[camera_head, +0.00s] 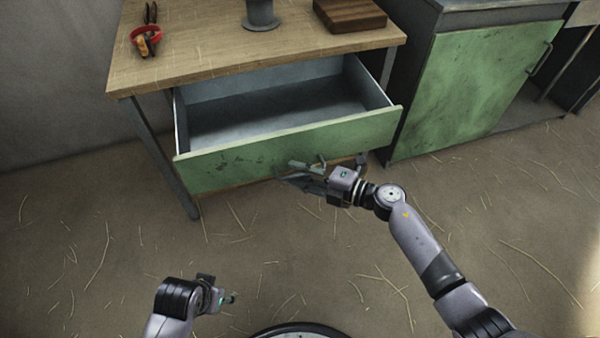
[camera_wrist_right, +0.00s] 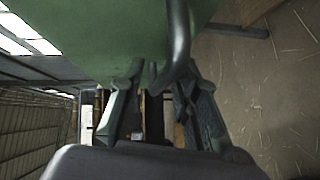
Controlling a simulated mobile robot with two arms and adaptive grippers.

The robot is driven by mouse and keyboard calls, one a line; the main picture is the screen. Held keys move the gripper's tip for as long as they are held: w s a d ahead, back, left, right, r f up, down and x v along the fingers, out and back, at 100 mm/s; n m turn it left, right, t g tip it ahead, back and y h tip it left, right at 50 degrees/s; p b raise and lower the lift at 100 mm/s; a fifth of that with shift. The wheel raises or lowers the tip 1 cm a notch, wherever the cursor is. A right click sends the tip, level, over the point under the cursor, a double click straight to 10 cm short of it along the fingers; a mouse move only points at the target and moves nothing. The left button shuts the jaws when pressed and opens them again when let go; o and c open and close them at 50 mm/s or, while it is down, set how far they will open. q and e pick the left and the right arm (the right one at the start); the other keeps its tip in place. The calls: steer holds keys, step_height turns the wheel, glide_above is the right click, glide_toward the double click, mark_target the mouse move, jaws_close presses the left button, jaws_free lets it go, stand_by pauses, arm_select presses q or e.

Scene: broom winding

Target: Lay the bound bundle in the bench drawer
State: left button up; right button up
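The bench drawer (camera_head: 290,145) is pulled out under the wooden bench top, and its grey inside looks empty. Its green front carries a metal handle (camera_head: 306,165). My right gripper (camera_head: 297,178) is at this handle. In the right wrist view the handle (camera_wrist_right: 180,45) curves down between the two parted fingers of my right gripper (camera_wrist_right: 163,75), with no firm grip on it visible. My left gripper (camera_head: 228,299) is low in the head view, above the floor and away from the bench; its fingers are too small to read. No bound bundle is visible in either view.
On the bench top (camera_head: 200,70) are a red-and-dark tool (camera_head: 146,38), a grey cylindrical object (camera_head: 262,14) and a brown wooden block (camera_head: 350,14). A green-doored cabinet (camera_head: 485,85) stands to the right. Loose straws litter the otherwise open floor (camera_head: 100,270).

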steer(key=shift+c, duration=0.2)
jaws_close()
stand_by(0.6)
